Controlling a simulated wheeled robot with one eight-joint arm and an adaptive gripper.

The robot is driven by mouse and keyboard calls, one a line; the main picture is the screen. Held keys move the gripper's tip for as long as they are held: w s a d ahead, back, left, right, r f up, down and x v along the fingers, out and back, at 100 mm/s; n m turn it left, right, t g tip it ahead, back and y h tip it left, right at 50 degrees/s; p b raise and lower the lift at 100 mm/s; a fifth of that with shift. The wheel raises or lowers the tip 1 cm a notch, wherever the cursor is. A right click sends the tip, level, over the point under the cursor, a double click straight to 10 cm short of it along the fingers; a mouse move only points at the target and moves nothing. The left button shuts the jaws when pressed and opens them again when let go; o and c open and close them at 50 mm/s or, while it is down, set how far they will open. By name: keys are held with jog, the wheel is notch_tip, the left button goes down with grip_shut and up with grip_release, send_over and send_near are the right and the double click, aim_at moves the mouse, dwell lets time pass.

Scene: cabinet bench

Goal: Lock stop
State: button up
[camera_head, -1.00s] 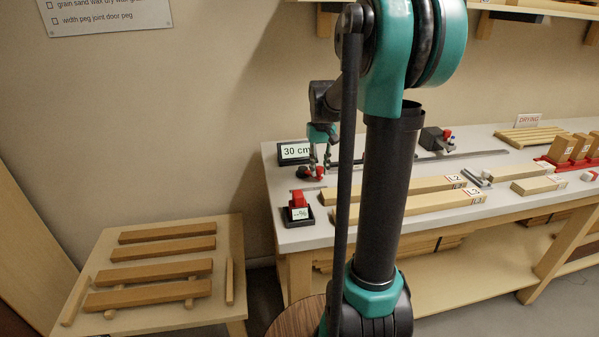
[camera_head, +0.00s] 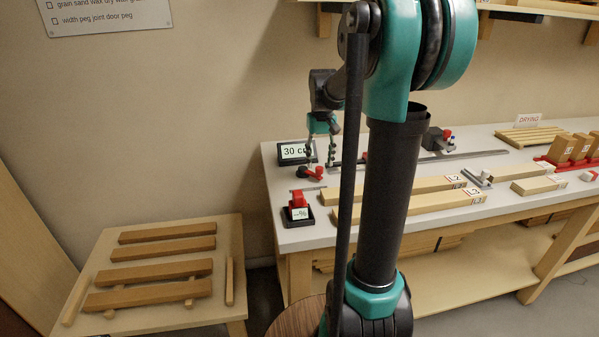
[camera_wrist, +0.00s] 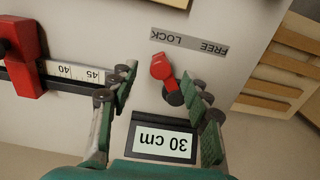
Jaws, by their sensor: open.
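The red lock lever (camera_wrist: 162,69) with its dark pivot (camera_wrist: 174,98) lies between my spread fingers in the wrist view. Its red end points at the LOCK half of the grey FREE/LOCK label (camera_wrist: 190,40), which appears upside down. My gripper (camera_wrist: 163,92) is open, with a finger on each side of the lever and a gap visible to both. In the head view my gripper (camera_head: 320,157) is over the back left of the bench, at the lever (camera_head: 314,173). The red stop block (camera_wrist: 24,60) sits on the ruled rail (camera_wrist: 75,74) at the left.
A display reading 30 cm (camera_wrist: 164,141) stands close by my fingers; it also shows in the head view (camera_head: 296,151). A red item on a dark base with a small readout (camera_head: 299,210) stands at the bench's front left. Long wooden bars (camera_head: 405,205) lie to the right.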

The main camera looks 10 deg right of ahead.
jog(key=shift+r, duration=2.95)
jog(key=shift+s, duration=0.1)
